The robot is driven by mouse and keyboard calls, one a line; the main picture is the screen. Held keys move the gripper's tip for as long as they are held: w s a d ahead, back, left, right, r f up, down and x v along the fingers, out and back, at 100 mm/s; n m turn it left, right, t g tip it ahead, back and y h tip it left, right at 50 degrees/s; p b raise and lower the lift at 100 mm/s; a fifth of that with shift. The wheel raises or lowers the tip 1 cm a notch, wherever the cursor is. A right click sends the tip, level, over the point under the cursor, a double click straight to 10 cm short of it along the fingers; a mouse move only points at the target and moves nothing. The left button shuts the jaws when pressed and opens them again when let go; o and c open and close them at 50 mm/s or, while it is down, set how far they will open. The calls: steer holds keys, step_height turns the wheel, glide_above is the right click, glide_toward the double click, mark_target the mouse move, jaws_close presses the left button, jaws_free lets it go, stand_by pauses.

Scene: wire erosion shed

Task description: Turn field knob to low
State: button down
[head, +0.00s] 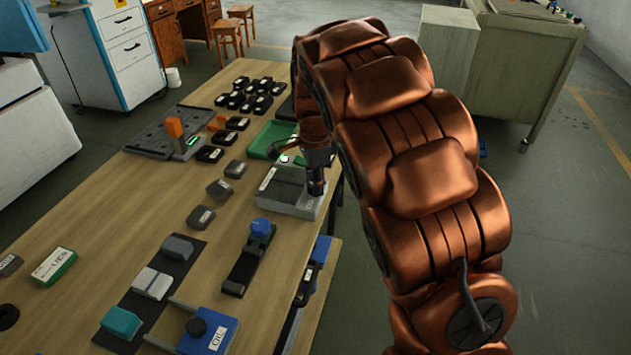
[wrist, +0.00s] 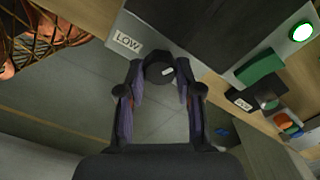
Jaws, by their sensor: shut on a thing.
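My gripper (wrist: 160,80) is shut on a round black knob (wrist: 155,66), with one finger on each side of it in the wrist view. The knob carries a short white mark on its right part. A white label reading LOW (wrist: 128,40) sits up and left of the knob on the grey panel. In the head view my gripper (head: 316,180) is over the right end of a grey box (head: 283,197) near the table's right edge. The gripper largely hides the knob there.
A blue-topped knob unit (head: 261,228) and a blue OIL box (head: 212,338) stand nearer on the wooden table (head: 120,232). A green tray (head: 266,141) lies beyond the grey box, with several black blocks (head: 238,98) behind. Open floor lies right of the table.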

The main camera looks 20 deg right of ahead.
steer(key=shift+n, duration=1.1)
steer(key=c, duration=0.8)
jaws_free()
steer(key=shift+o, duration=0.2)
steer(key=shift+r, duration=0.1)
step_height(320, 180, up, 12)
